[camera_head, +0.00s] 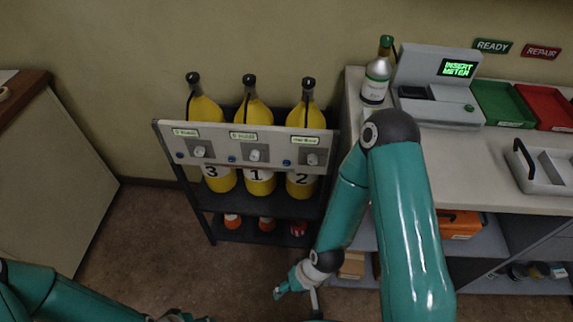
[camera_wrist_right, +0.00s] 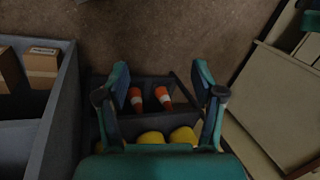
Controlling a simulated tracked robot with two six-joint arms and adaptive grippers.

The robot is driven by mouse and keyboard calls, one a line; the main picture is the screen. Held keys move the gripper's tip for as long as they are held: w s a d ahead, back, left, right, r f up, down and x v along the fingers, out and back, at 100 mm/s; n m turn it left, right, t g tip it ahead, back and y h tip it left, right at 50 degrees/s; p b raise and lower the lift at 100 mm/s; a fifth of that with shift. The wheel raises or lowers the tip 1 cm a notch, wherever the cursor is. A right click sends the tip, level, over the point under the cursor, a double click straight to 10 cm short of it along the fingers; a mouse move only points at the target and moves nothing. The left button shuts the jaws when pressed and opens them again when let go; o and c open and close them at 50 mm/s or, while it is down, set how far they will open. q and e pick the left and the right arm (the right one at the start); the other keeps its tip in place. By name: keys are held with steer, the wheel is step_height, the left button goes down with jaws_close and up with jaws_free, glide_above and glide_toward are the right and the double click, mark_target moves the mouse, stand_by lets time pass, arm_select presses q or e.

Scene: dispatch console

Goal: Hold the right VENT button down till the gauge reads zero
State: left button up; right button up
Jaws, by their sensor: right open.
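A pale panel (camera_head: 218,150) runs across a dark rack of yellow cylinders. It carries three round light knobs or dials, the right one (camera_head: 312,159) under a small label. A small blue round part sits left of each; the right blue part (camera_head: 287,162) is beside the right dial. No VENT lettering or gauge reading is legible. My left gripper (camera_head: 180,316) is cut off at the bottom edge.
Yellow cylinders (camera_head: 257,110) numbered 3, 1 and 2 stand in the rack, with orange-and-white items (camera_head: 267,224) on its lower shelf. A workbench (camera_head: 460,150) with a lit device (camera_head: 440,85) stands right. Floor before the rack is clear.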

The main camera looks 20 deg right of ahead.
jaws_close()
stand_by(0.4)
stand_by(1.2)
